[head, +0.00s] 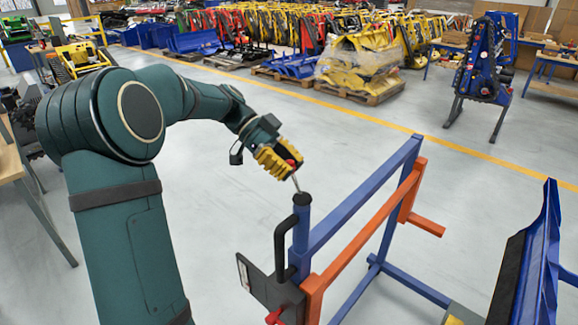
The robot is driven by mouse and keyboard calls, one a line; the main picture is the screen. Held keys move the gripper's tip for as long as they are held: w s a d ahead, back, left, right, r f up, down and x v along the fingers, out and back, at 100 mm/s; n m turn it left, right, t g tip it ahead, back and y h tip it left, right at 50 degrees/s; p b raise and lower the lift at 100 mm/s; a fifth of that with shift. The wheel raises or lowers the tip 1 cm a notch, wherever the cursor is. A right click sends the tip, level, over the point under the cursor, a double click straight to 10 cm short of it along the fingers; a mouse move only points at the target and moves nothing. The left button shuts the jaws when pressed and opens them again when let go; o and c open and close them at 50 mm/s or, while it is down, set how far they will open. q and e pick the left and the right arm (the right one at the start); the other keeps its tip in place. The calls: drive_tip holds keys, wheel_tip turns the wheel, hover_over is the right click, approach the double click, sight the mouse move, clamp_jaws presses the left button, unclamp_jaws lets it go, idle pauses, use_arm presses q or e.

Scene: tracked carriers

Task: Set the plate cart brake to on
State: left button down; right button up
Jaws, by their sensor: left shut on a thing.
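The plate cart is a blue frame (345,203) with an orange rail (375,220), standing at the lower middle right. A thin metal lever (296,183) with a red knob rises from the black cap on the cart's near blue post (300,240). My left gripper (284,160), with yellow fingers, comes in from the left and is shut on the lever's red knob. The fingers hide part of the knob. The lever leans slightly to the left at its top. I see no readable brake marking. My right gripper is out of view.
A black handle (281,248) and a dark plate (262,283) sit on the cart's near end, with a red part (274,317) below. A blue and black implement (530,255) stands at the right. The grey floor beyond the cart is clear up to the yellow line.

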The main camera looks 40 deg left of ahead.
use_arm(q)
drive_tip(key=c, duration=0.7)
unclamp_jaws()
drive_tip(key=shift+f, duration=0.1)
drive_tip(key=shift+c, duration=0.2)
drive_tip(key=v, duration=1.2)
drive_tip(key=shift+s, duration=0.1)
